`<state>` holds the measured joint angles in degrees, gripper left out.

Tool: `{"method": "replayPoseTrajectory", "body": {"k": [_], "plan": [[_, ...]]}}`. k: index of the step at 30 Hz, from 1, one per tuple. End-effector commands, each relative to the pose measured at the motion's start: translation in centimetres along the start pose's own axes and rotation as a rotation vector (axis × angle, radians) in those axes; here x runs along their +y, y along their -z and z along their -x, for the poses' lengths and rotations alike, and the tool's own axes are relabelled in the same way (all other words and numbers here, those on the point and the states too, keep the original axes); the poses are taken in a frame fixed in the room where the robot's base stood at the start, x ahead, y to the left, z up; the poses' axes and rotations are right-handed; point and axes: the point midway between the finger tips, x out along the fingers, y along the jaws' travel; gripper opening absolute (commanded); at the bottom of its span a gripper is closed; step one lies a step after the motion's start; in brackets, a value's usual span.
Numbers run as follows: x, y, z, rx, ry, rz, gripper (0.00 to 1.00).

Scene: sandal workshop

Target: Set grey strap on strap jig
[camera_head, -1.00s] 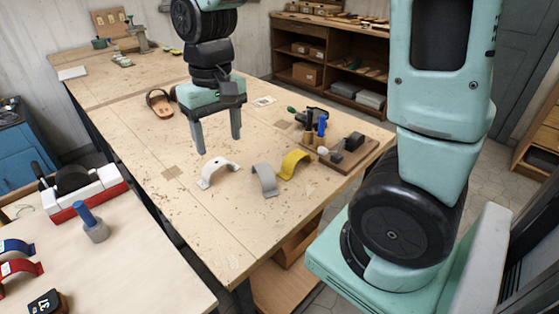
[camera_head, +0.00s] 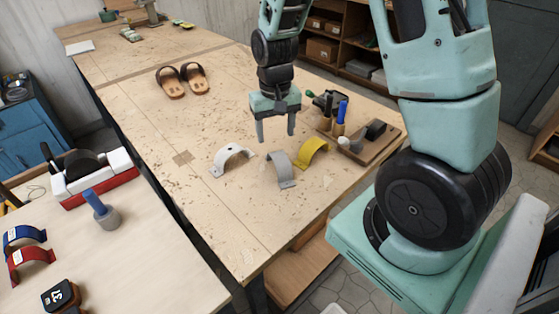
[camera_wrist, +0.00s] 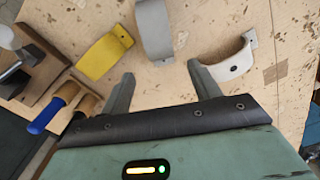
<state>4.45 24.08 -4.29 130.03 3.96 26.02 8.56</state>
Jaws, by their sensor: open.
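The grey strap (camera_head: 278,168) stands as an arch on the wooden bench, between a white strap (camera_head: 232,157) and a yellow strap (camera_head: 312,151). It also shows at the top of the wrist view (camera_wrist: 153,25). My gripper (camera_head: 276,137) is open and empty, above and just behind the grey strap, apart from it. In the wrist view its fingers (camera_wrist: 160,72) point toward the strap. A red and white block with a black rounded form (camera_head: 112,168) sits on the left table; I cannot tell for sure whether it is the strap jig.
A wooden tool board (camera_head: 375,150) with upright tools is right of the straps. Sandals (camera_head: 182,80) lie farther back. A blue-handled tool (camera_head: 103,212), a blue strap (camera_head: 22,236) and a red strap (camera_head: 30,257) are on the left table.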

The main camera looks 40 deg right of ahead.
Motion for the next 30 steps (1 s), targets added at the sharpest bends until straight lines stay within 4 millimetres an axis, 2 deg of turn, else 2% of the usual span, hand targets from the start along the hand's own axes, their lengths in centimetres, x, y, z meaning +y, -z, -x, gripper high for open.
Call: {"method": "replayPoseTrajectory", "body": {"k": [7,18,27,30], "plan": [[0.0,-0.1,-1.4,-0.003,0.000,0.000,0.62],[-0.2,-0.2,-5.5,-0.002,0.000,-0.001,0.62],[-0.2,-0.2,-5.8,0.000,0.001,0.000,0.62],[-0.2,-0.2,-5.8,0.000,0.001,0.000,0.34]]}}
